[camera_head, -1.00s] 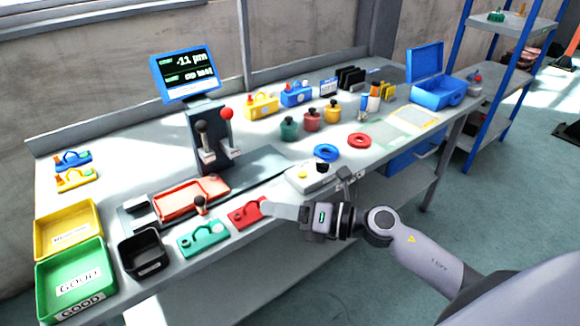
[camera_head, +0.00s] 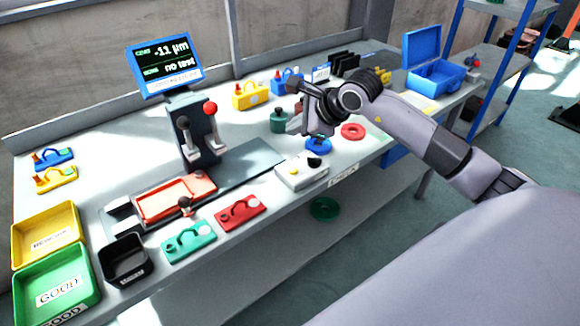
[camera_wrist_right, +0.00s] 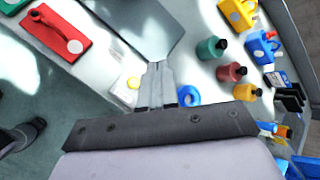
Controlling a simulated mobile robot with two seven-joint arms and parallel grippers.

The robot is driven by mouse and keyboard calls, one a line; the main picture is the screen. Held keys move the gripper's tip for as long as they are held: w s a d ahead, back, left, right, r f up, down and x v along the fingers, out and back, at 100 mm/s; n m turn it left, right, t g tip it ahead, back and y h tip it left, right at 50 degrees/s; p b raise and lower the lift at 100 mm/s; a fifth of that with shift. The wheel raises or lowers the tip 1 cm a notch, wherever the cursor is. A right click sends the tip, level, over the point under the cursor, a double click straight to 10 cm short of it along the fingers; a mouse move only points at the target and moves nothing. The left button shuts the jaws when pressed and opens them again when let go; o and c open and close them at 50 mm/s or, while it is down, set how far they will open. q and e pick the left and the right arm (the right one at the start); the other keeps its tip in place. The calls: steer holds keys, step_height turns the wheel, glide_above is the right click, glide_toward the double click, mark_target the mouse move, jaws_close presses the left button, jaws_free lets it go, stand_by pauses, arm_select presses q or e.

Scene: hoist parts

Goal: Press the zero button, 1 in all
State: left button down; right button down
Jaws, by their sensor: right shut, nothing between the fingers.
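I cannot read which is marked zero. The display (camera_head: 165,64) reads -11 µm and no test. My left gripper is out of view.
The gauge stand (camera_head: 199,140) with red and black knobs is left of my gripper. A blue ring (camera_head: 318,147), red ring (camera_head: 353,131) and green pot (camera_head: 279,122) are close by. Red (camera_head: 241,213) and green (camera_head: 188,242) parts lie along the front edge.

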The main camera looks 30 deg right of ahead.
mark_target(295, 171)
steer(key=shift+f, duration=0.15)
step_height(295, 171, down, 9)
steer(key=b, duration=0.5)
steer(key=shift+r+b, duration=0.2)
steer(key=shift+b, duration=0.2)
stand_by(0.5)
stand_by(1.2)
steer(key=shift+f+b, duration=0.4)
steer(key=shift+b, duration=0.05)
steer(key=shift+f+b, duration=0.5)
stand_by(0.6)
steer(key=shift+r, duration=0.15)
steer(key=shift+r+p, duration=0.45)
steer(key=shift+r, duration=0.3)
